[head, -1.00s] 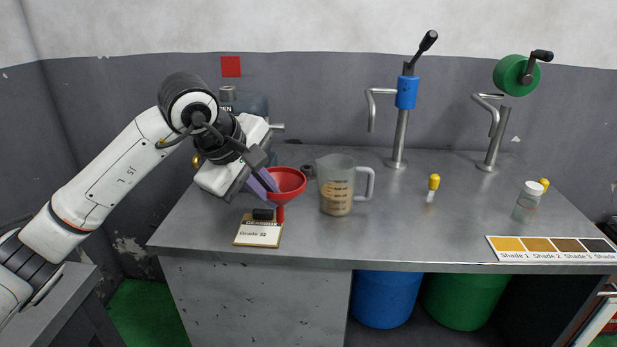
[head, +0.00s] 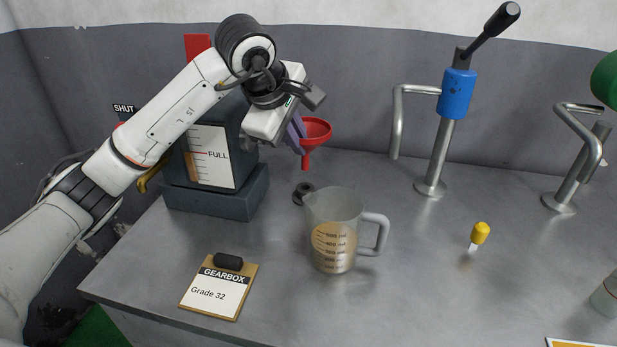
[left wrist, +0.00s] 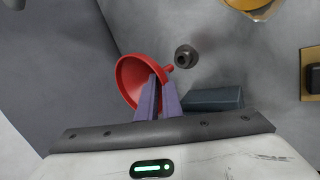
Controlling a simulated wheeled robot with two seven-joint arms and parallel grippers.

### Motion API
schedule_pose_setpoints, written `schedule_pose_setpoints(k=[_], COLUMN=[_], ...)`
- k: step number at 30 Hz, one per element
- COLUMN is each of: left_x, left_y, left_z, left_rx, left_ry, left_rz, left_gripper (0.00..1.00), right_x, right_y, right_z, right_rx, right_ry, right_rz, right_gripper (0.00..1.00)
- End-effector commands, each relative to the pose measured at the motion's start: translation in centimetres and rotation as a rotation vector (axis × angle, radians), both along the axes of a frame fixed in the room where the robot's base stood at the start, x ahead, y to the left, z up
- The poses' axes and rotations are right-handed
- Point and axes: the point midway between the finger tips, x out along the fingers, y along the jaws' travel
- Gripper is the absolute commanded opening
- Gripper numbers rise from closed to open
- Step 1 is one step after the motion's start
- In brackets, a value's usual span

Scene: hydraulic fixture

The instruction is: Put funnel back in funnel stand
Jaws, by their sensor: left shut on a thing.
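The red funnel (head: 319,130) is in my left gripper (head: 300,132), whose purple fingers are shut on its rim. It hangs upright in the air with its spout down. The left wrist view also shows the funnel (left wrist: 131,80) between the fingers (left wrist: 158,98). The funnel stand seems to be the small dark ring (head: 299,197) on the bench, behind and left of the jug. It also shows in the left wrist view (left wrist: 186,56), near the spout tip. The funnel appears above and apart from it. My right gripper is not in view.
A measuring jug (head: 345,210) with amber liquid stands just in front of the ring. The gearbox (head: 240,187) stands left, a clipboard (head: 222,300) in front. Two tap posts, one with a blue collar (head: 456,94), and a yellow-topped dropper (head: 480,234) are right.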

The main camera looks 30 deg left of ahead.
Motion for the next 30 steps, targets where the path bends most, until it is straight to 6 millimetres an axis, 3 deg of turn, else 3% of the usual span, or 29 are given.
schedule_pose_setpoints(k=[3,8,15,29,30], left_x=[-0.1,0.0,-0.1,0.0,0.0], left_y=[0.0,0.0,0.0,0.0,0.0], left_z=[-2.3,-3.7,-7.0,-8.0,-7.8], left_rx=[0.000,-0.001,-0.001,-0.001,-0.001], left_ry=[0.003,0.000,0.001,-0.002,-0.002], left_rz=[0.000,0.000,-0.002,-0.001,-0.001], left_gripper=[0.00,0.00,0.00,0.00,0.12], right_x=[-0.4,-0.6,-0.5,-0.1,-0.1], right_y=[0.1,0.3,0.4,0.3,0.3], right_z=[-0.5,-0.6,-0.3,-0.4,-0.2], right_rx=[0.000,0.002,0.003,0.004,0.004], right_ry=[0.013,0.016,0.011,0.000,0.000], right_rz=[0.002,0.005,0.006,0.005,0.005], right_gripper=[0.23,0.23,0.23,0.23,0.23])
